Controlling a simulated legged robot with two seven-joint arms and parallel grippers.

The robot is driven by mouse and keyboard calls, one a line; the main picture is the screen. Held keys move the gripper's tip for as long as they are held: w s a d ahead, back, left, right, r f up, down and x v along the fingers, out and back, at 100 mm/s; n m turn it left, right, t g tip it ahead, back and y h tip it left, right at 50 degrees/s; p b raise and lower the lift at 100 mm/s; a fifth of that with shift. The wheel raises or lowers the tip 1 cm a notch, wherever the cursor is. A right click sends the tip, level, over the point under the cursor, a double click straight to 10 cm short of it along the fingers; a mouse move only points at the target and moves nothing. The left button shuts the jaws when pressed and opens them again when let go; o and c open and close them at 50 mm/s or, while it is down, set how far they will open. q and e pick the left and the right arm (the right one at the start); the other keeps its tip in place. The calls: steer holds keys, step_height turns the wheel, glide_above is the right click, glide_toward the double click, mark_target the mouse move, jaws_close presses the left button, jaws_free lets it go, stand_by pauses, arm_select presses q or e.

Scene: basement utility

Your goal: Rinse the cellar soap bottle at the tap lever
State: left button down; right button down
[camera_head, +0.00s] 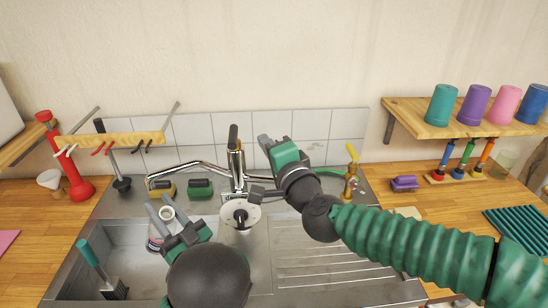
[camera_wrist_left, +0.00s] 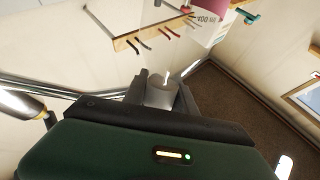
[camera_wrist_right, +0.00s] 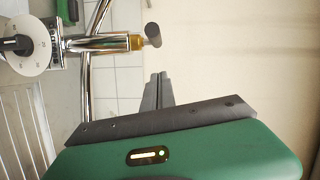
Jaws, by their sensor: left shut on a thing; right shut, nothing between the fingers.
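The soap bottle (camera_head: 154,244) is pale with a white top and is partly hidden by my left gripper (camera_head: 160,212). That gripper is shut on it, over the left sink basin (camera_head: 120,238) and below the end of the spout (camera_head: 178,167). In the left wrist view the bottle (camera_wrist_left: 160,92) sits between the fingers. The chrome tap's dark-tipped lever (camera_head: 233,138) stands upright; it also shows in the right wrist view (camera_wrist_right: 152,35). My right gripper (camera_head: 266,143) is shut and empty, just right of the lever and apart from it. No water stream is visible.
A white dial (camera_head: 240,214) stands in front of the tap. A brass tap (camera_head: 351,176) stands at right, near my right arm. The ribbed drainboard (camera_head: 315,262) is clear.

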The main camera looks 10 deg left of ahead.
arm_select(q)
steer(key=shift+s+r, duration=0.15)
steer(key=shift+s, duration=0.05)
steer(key=shift+w, duration=0.15)
arm_select(e)
steer(key=v, duration=0.7)
steer(key=shift+s, duration=0.5)
steer(key=shift+r, duration=0.1)
arm_select(q)
steer(key=shift+d, duration=0.1)
